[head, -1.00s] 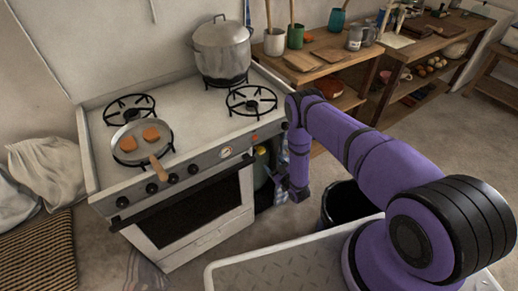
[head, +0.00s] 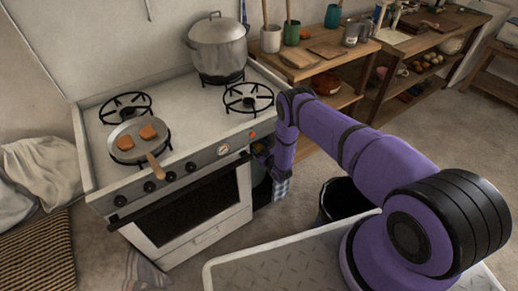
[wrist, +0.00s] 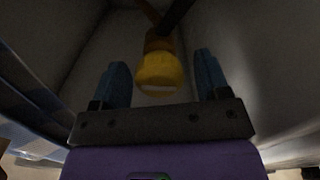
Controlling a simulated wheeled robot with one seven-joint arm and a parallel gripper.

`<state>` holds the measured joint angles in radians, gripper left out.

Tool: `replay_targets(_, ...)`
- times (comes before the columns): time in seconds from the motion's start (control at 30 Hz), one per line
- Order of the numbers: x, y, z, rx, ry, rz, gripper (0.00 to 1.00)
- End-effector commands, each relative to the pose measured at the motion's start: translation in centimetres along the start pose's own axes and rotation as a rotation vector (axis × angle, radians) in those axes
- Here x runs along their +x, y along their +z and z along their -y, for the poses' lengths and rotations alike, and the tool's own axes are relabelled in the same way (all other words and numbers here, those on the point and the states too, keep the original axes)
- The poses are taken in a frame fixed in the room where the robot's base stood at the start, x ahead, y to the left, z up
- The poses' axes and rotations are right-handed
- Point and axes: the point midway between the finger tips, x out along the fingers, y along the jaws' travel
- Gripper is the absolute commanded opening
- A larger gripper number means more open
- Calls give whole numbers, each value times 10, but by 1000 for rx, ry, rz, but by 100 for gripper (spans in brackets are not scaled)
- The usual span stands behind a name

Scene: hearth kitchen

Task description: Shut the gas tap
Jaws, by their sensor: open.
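A round yellow piece (wrist: 158,74), which looks like the gas tap, shows in the middle of the wrist view. It is on top of a brownish fitting with a dark rod or hose above it. My gripper (wrist: 160,60) is open, with one blue finger to the left of the yellow piece and one to the right. Gaps show on both sides, and no finger visibly touches it.
The white stove (head: 190,150) stands close on the left, with a pan (head: 126,152) and a large pot (head: 217,50) on top. A checked cloth (head: 281,189) hangs beside my arm. A black bin (head: 342,198) and a wooden shelf (head: 345,90) are to the right.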

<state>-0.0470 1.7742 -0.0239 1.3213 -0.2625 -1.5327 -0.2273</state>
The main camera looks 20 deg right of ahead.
Motion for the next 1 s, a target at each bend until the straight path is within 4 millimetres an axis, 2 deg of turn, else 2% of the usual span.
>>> replay_targets(0.03,0,0,0,0,0,0,69)
replay_targets(0.07,0,0,0,0,0,0,64)
replay_targets(0.2,0,0,0,0,0,0,32)
replay_targets(0.27,0,0,0,0,0,0,19)
replay_targets(0.67,-1,0,-1,65,1,0,19)
replay_targets(1.0,-1,1,-2,319,3,0,20)
